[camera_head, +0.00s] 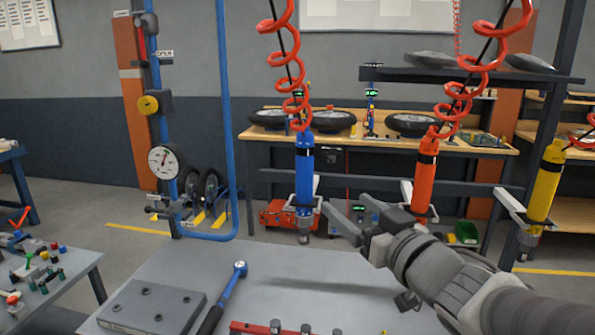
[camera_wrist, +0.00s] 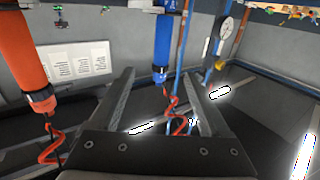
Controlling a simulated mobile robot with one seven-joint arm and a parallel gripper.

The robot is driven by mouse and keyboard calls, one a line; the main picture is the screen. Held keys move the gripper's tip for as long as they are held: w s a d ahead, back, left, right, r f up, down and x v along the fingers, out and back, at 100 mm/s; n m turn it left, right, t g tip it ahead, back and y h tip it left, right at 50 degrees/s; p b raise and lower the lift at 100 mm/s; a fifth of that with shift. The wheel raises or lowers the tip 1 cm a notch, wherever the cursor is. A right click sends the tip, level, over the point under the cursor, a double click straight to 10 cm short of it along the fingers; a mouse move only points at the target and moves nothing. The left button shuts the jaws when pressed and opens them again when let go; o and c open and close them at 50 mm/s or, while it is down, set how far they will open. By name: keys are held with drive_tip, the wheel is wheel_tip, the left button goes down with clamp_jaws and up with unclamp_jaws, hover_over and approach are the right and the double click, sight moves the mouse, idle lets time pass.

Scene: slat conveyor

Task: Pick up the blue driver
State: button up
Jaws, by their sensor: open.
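The blue driver (camera_head: 304,165) hangs upright from a red coiled hose, its lower end at a light-coloured holder on the rail. My gripper (camera_head: 344,201) is open and empty, to the right of the blue driver's lower part and apart from it in the head view. In the wrist view, which looks upside down, the blue driver (camera_wrist: 161,45) appears between the lines of my two fingers (camera_wrist: 158,72), beyond their tips. Nothing is between the pads. The head view does not clearly show the depth gap.
An orange-red driver (camera_head: 426,175) and a yellow driver (camera_head: 544,185) hang to the right, with my arm near them. A grey worktable (camera_head: 290,275) below holds a torque wrench (camera_head: 225,295) and a grey block (camera_head: 152,308). A blue pipe frame (camera_head: 228,120) stands left.

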sight(308, 175)
drive_tip(key=p+x, duration=0.4)
drive_tip(key=x, duration=0.8)
drive_tip(key=shift+a+p+x, duration=0.15)
drive_tip(key=shift+p+x, duration=0.15)
drive_tip(key=shift+x, duration=1.05)
drive_tip(key=shift+a+p+x, duration=0.15)
drive_tip(key=shift+p+x, duration=0.15)
drive_tip(key=shift+x, duration=1)
drive_tip(key=shift+s, duration=0.1)
clamp_jaws()
drive_tip(key=shift+r, duration=0.1)
